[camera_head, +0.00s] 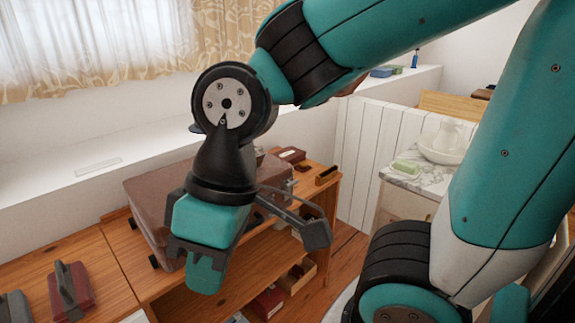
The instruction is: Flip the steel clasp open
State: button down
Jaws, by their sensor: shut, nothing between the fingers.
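A brown case (158,192) lies closed on the wooden shelf unit, partly hidden behind my arm. A small grey metal piece (288,186) shows at the case's right end; it looks like the steel clasp, but it is too small to tell how its lever stands. My gripper (205,276) hangs in front of the case, pointing down. It is shut and empty. It stands to the left of the metal piece in the picture, with no contact visible. My wrist covers the middle of the case.
A wooden shelf unit (120,262) bears the case, with items on its lower shelf. Dark red and grey weight-like objects (72,290) stand at lower left.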

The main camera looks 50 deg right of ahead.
aim_at(288, 184)
jog(key=z, duration=0.55)
jog(key=i, duration=0.95)
jog(key=z, duration=0.75)
